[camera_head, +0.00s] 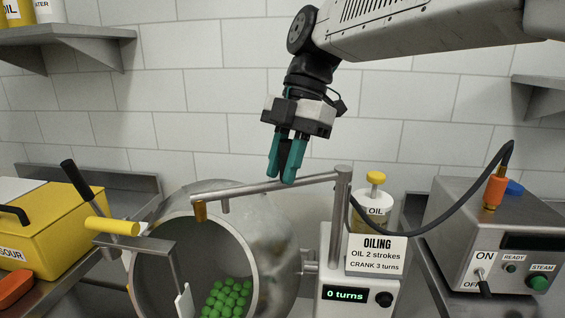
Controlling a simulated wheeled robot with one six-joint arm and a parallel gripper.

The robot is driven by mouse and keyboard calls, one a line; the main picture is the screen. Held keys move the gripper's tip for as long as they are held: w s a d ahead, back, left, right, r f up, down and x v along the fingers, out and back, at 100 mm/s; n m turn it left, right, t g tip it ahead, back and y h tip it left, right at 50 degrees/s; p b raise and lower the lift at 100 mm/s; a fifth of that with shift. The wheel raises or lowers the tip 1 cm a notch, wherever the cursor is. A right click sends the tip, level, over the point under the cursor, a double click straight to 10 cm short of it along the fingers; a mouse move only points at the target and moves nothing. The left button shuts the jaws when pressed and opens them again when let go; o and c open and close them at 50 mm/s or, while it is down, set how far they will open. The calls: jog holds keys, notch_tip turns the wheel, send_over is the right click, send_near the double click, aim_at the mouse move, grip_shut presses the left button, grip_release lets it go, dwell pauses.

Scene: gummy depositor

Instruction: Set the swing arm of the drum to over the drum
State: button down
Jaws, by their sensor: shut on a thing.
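The drum (262,231) is a steel drum with its round mouth facing front, holding several green gummies (229,297). The swing arm (257,188) is a metal tube on a post at the right. The exact contact is partly hidden by the fingers.
An oil bottle with yellow cap (375,180) and an oiling sign (376,255) stand right of the post. A display box (345,295) reads 0 turns. A steam unit (490,235) with a hose is at right. A yellow-handled crank (112,226) and yellow box (45,225) are left.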

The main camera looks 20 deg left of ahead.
aim_at(298, 177)
jog(key=c, duration=1.2)
grip_release()
jog(key=shift+d, duration=0.15)
jog(key=shift+c, duration=0.2)
jog(key=shift+r, duration=0.1)
jog(key=v, duration=0.7)
jog(key=shift+w+r, duration=0.2)
jog(key=shift+r, duration=0.1)
jog(key=shift+d, duration=0.1)
